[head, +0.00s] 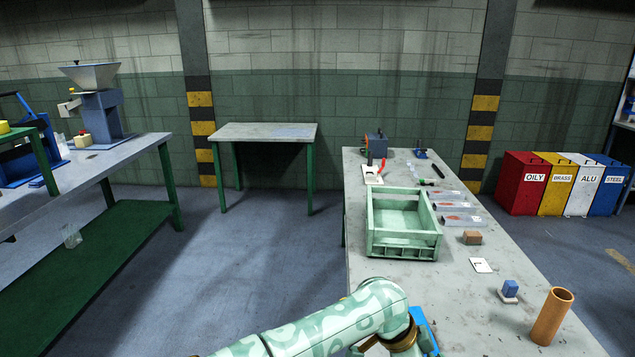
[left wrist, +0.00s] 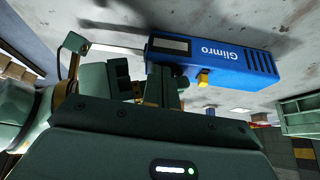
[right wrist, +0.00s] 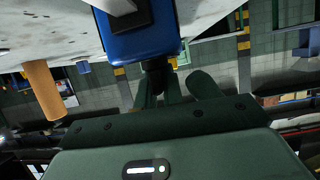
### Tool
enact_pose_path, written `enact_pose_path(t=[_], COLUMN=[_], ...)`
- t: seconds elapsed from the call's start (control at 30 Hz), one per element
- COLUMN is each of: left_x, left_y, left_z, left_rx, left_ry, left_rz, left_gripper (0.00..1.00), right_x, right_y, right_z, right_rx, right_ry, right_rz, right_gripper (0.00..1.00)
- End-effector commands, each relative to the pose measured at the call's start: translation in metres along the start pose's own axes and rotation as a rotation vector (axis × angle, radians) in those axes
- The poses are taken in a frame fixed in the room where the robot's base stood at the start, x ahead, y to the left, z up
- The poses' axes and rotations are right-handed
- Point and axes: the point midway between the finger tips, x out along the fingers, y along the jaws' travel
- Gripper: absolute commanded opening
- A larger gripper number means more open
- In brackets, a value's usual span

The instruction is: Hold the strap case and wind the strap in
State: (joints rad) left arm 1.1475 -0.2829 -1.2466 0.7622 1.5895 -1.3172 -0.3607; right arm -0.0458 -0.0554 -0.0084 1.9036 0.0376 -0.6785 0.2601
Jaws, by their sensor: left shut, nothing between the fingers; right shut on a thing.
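The blue strap case (head: 427,330) is at the bottom of the head view, mostly hidden by a pale green arm of mine. In the left wrist view it is a long blue case (left wrist: 215,58) with a white brand name, a yellow button (left wrist: 203,79) and a thin pale strip (left wrist: 112,48) at its left end. My left gripper (left wrist: 150,85) is shut and empty beside the case; I cannot tell whether it touches. In the right wrist view the case (right wrist: 140,38) is close. My right gripper (right wrist: 158,85) is shut on a dark part at its end.
On the grey bench a green crate (head: 404,247) stands beyond the case. An orange-brown tube (head: 552,316), a small blue block (head: 510,288), a brown block (head: 472,238) and a white card (head: 481,265) are on the right. Bench between them is clear.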

Motion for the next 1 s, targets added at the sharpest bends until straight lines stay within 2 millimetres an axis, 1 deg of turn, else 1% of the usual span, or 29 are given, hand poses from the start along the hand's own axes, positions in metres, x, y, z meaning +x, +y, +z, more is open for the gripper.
enact_pose_path(t=[1.0], left_x=[0.0039], left_y=[-0.0014], left_z=[-0.0091], left_rx=[0.001], left_ry=[0.006], left_rz=[0.002], left_gripper=[0.00], right_x=[-0.0002], right_y=[-0.0036], right_z=[0.0003], right_rx=[0.004], right_ry=[0.000], right_rz=[-0.007], right_gripper=[0.00])
